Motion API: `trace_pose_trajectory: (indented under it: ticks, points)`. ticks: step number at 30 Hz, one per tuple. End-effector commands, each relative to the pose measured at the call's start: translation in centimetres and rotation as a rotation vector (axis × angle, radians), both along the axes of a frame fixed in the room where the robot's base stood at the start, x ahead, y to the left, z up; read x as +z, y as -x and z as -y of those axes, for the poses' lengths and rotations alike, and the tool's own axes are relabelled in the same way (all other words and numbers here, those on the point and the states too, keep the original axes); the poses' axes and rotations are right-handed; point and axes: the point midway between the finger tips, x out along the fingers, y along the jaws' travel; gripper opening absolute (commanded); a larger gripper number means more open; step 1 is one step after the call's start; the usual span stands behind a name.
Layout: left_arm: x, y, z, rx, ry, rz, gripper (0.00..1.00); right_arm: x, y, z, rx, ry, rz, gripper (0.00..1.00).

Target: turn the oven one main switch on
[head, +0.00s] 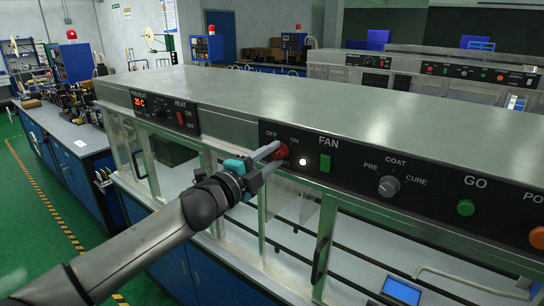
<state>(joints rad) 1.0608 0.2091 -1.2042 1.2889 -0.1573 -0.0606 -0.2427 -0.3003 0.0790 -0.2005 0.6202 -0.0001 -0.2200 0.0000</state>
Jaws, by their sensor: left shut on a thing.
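The near oven (330,100) is a long grey metal housing with a black control panel on its front. A red rotary switch (282,150) sits at the panel's left end, under the OFF and ON marks. My left gripper (273,151) reaches in from the lower left and is shut on this red switch. The fingers partly cover the switch, so I cannot tell which mark it points to. A small round lamp (303,161) right of the switch glows white. My right gripper is not in view.
Right along the panel are a green FAN switch (325,163), a grey PRE/COAT/CURE knob (388,186), a green GO button (465,208) and an orange button (537,237). A HEAT panel (165,112) reads 25 C. A second oven (420,75) stands behind.

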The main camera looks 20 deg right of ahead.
Motion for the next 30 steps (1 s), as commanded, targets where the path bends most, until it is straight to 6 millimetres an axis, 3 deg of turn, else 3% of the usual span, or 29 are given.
trace_pose_trajectory:
  ticks: [13, 14, 15, 21, 30]
  points:
    - [-0.05, 0.0, -0.01, 0.0, -0.009, 0.01, 0.0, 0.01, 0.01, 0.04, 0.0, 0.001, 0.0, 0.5]
    - [-0.05, 0.0, -0.01, 0.0, -0.009, 0.01, 0.4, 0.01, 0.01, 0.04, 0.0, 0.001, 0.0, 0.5]
    - [-0.05, 0.0, -0.01, 0.001, -0.009, 0.01, 0.44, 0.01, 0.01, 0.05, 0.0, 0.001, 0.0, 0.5]
    - [-0.03, 0.0, -0.01, 0.0, -0.008, 0.008, 0.67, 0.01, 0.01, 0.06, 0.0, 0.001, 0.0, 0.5]
    - [-0.03, 0.04, -0.12, 0.001, -0.006, 0.008, 0.68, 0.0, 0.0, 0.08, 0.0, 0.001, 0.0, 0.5]
